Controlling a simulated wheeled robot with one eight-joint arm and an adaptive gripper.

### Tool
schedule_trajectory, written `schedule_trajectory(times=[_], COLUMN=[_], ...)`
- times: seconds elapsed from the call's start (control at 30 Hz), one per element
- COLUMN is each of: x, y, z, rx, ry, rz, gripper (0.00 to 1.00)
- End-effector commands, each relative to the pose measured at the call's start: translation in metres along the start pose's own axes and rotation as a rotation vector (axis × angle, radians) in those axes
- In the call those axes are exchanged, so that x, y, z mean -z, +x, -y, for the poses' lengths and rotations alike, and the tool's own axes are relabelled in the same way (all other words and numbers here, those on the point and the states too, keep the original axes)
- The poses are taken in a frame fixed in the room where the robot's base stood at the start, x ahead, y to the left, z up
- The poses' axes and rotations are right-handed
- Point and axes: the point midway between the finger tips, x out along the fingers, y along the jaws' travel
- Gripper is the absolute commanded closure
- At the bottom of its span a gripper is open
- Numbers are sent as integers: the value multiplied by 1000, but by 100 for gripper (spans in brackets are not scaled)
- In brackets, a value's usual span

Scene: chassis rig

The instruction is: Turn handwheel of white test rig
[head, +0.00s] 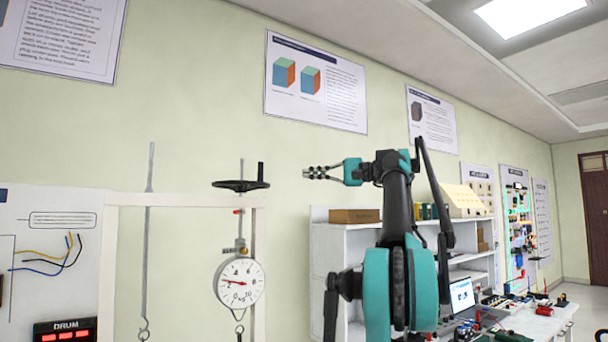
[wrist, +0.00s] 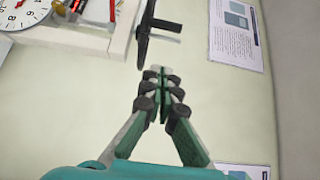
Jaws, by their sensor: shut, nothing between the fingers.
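The white test rig (head: 118,199) stands at the left in the head view, a white frame with a round dial gauge (head: 240,283) hanging under it. The black handwheel (head: 238,186) sits on top of the frame, lying flat, with an upright handle (head: 260,173) at its right side. My gripper (head: 305,173) is to the right of the handwheel, at about its height, and apart from it in the picture. In the wrist view, my gripper (wrist: 160,72) is shut and empty, and the handwheel (wrist: 145,30) shows edge-on just beyond the fingertips. The dial (wrist: 20,10) shows at the top left.
A white shelf (head: 335,240) with a brown box (head: 354,215) stands behind my arm. A white board with wires and a drum display (head: 65,330) is at the far left. A workbench with a laptop (head: 462,296) is at the right. Posters hang on the wall.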

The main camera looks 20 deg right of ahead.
Motion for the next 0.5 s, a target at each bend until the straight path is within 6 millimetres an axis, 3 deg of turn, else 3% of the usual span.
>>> schedule_trajectory(times=[0.4,0.5], x=[-1,-13], y=[82,92], z=[0,0], rx=[0,0], ry=[-2,-2], rz=[2,0], gripper=[100,100])
